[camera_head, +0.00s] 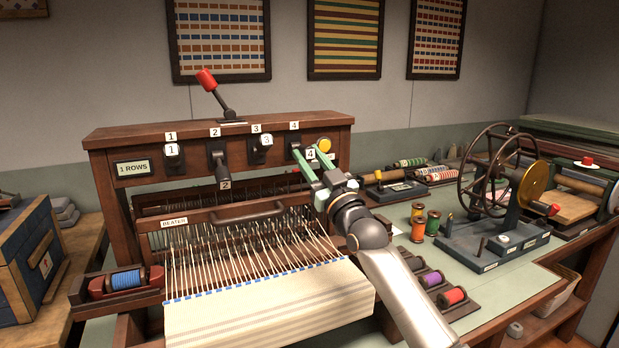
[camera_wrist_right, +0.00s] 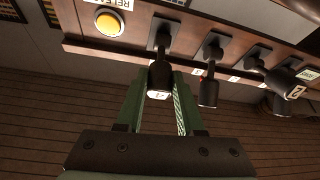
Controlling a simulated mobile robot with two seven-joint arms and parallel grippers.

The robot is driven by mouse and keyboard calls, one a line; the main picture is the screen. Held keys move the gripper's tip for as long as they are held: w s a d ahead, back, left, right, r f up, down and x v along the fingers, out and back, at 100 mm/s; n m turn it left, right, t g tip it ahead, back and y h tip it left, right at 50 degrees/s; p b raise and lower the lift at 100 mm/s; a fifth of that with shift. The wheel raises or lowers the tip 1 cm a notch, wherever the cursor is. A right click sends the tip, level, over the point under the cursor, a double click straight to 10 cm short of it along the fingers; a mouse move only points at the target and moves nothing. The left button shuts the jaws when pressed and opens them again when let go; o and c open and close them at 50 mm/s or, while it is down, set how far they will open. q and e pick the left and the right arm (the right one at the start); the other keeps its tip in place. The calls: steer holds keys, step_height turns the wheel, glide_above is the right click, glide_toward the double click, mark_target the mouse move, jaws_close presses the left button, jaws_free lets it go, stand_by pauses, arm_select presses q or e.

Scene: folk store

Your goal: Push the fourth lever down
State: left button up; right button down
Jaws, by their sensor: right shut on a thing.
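The fourth lever (camera_head: 310,154), black with a white "4" tag on its end, is on the right of the loom's front beam (camera_head: 200,131). My right gripper (camera_head: 313,163) has its green fingers at the lever's knob and is shut on it. In the right wrist view the fourth lever's knob (camera_wrist_right: 160,82) lies between the green fingers. Lever 1 (camera_head: 172,154) and lever 3 (camera_head: 264,142) stick out higher than lever 2 (camera_head: 222,168), which hangs down. My left gripper is not in view.
A yellow button (camera_head: 324,145) sits just right of the fourth lever. A red-tipped handle (camera_head: 207,80) rises from the top of the loom. Warp threads and the beater bar (camera_head: 240,213) lie below. A spinning wheel (camera_head: 492,170) and spools stand on the right table.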

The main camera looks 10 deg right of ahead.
steer(key=shift+f+t+b, duration=0.4)
steer(key=shift+f+b, duration=0.3)
steer(key=shift+b, duration=0.35)
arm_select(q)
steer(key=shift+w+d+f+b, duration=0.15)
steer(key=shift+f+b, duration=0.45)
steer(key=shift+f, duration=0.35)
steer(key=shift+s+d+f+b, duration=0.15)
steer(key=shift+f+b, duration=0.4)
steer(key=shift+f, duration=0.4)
arm_select(e)
steer(key=shift+t+y, duration=0.4)
steer(key=shift+y, duration=0.2)
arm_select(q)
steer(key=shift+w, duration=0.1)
arm_select(e)
steer(key=c, duration=0.5)
jaws_free()
steer(key=shift+f, duration=0.1)
steer(key=shift+v, duration=3.65)
